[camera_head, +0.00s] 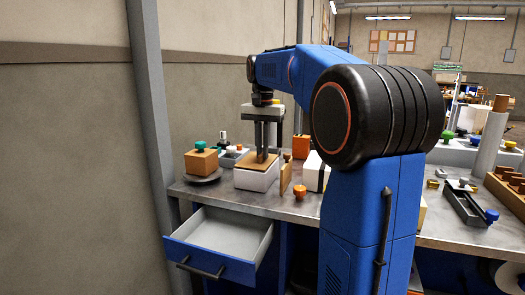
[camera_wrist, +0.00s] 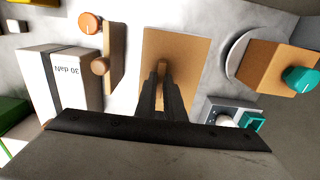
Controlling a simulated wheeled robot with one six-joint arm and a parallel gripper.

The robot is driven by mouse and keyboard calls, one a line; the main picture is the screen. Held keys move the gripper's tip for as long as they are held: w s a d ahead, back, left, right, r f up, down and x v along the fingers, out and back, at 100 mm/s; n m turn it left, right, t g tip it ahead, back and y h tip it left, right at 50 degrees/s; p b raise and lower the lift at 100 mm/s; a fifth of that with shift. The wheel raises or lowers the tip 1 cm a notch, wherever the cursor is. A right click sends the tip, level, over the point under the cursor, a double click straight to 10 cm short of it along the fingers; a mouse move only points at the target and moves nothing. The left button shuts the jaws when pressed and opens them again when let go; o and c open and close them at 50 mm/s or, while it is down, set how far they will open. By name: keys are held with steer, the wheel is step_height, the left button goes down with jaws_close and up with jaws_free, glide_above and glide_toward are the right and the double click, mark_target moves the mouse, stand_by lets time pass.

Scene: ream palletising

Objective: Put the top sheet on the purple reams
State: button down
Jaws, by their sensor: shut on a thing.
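A flat brown sheet (camera_wrist: 188,52) with a small upright grip on it lies below my gripper in the wrist view. My gripper (camera_wrist: 162,78) is shut on that grip, and its fingers hide part of the sheet. In the head view the sheet (camera_head: 248,161) is level over a pale block (camera_head: 256,180) on the bench, and my gripper (camera_head: 262,152) points straight down at it. I cannot tell whether the sheet touches the block. The block looks whitish; I see no clearly purple reams.
A brown board with a knob (camera_head: 286,175) stands close to the block's right. An orange knob (camera_head: 300,192) and a strapped white box (camera_wrist: 62,80) are beyond it. A brown box with a teal knob (camera_head: 201,162) stands left on a round plate. An open drawer (camera_head: 222,240) juts out below.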

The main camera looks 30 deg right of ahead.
steer(key=shift+f, duration=0.2)
steer(key=c, duration=1.9)
jaws_free()
steer(key=shift+o, duration=0.2)
steer(key=shift+r, duration=0.1)
step_height(320, 180, up, 12)
